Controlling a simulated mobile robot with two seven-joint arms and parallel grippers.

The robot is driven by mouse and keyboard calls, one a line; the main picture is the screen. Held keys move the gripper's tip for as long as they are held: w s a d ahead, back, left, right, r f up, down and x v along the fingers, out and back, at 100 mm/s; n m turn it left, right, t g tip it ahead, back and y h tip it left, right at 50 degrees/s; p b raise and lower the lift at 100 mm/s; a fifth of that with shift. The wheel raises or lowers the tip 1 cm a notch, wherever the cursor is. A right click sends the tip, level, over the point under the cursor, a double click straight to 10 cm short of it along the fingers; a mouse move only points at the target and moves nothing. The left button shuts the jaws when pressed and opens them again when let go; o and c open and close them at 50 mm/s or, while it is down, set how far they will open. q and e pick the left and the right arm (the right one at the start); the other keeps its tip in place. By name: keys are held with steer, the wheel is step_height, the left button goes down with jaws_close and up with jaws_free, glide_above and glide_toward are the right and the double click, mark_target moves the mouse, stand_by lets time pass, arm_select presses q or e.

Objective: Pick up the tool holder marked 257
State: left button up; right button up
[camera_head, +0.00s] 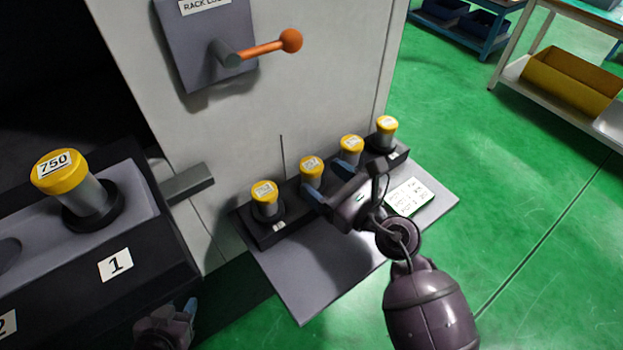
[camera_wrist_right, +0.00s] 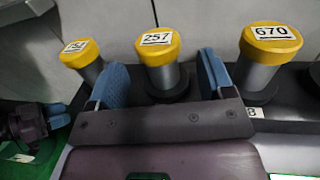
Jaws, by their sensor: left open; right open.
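The tool holder marked 257 (camera_wrist_right: 157,45) has a yellow cap and a grey body, and stands upright in the small rack. In the head view it appears to be the second holder from the left (camera_head: 311,168), its mark too small to read. My right gripper (camera_head: 331,182) is open in front of the rack. In the right wrist view its blue fingers (camera_wrist_right: 162,78) lie either side of holder 257, with no clear contact. The holder's lower part is partly hidden by the gripper. My left gripper (camera_head: 180,322) is open and empty at the bottom left, away from the rack.
Holder 670 (camera_wrist_right: 271,45) stands right of 257, and another yellow-capped holder (camera_wrist_right: 81,55) stands left. Holder 750 (camera_head: 62,173) sits in a dark rack at far left. An orange-knobbed lever (camera_head: 290,41) projects from the panel above. A white card (camera_head: 409,197) lies on the shelf.

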steer(key=x, duration=0.4)
steer(key=c, duration=1.2)
